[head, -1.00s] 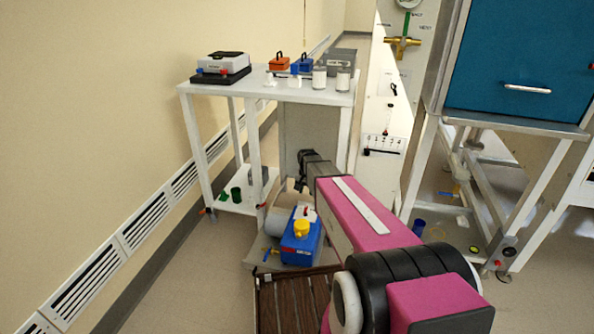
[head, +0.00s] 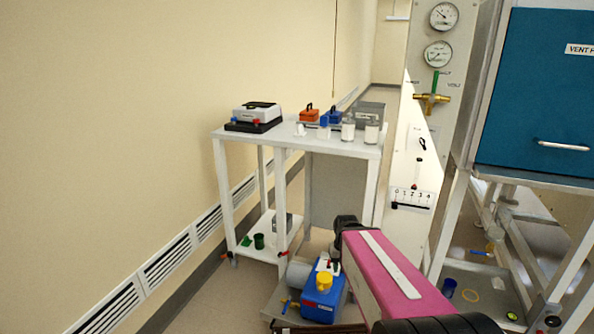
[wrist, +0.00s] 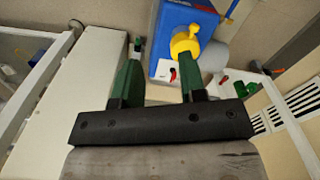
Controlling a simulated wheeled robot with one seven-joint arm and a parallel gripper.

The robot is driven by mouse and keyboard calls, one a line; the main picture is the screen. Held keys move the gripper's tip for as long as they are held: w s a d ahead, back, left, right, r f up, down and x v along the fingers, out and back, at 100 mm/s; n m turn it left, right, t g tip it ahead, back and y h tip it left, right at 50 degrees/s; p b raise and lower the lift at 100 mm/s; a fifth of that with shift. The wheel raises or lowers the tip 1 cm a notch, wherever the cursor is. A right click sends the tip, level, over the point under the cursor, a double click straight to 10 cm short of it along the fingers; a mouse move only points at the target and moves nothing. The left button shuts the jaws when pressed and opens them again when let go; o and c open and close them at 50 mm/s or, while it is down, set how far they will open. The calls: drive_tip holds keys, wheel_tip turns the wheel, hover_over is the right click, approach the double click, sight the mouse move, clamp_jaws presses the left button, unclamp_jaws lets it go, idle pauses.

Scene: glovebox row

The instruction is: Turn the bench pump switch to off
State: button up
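The blue pump (head: 321,303), with a yellow cap (head: 324,280) and a grey cylinder behind, stands low beside the white bench. In the wrist view its blue body (wrist: 180,20) is near the top. A small red-and-black switch lever (wrist: 173,75) sits on its white plate (wrist: 162,69); which setting it points to cannot be read. My gripper (wrist: 160,52) is open and empty, its green fingers apart. The lever shows between them, and the right finger overlaps the yellow cap (wrist: 185,42). Contact cannot be told. In the head view my dark gripper (head: 336,252) is above the pump.
The white bench (head: 310,144) holds a balance, small cases and jars. A white panel (head: 420,165) with gauges, a brass valve and a black switch (head: 421,143) stands right of it. A blue-fronted glovebox (head: 540,100) is farther right. Floor at left is clear.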

sight(329, 262)
drive_tip(key=w+f+m, duration=0.2)
drive_tip(key=w+f, duration=0.3)
drive_tip(key=w, duration=0.7)
drive_tip(key=w+f+m, duration=0.2)
drive_tip(key=w+f, duration=0.2)
drive_tip(key=w, duration=0.8)
drive_tip(key=shift+m, duration=0.3)
wheel_tip(329, 262, down, 11)
drive_tip(key=shift+w+r, duration=0.1)
drive_tip(key=shift+w, duration=0.05)
clamp_jaws()
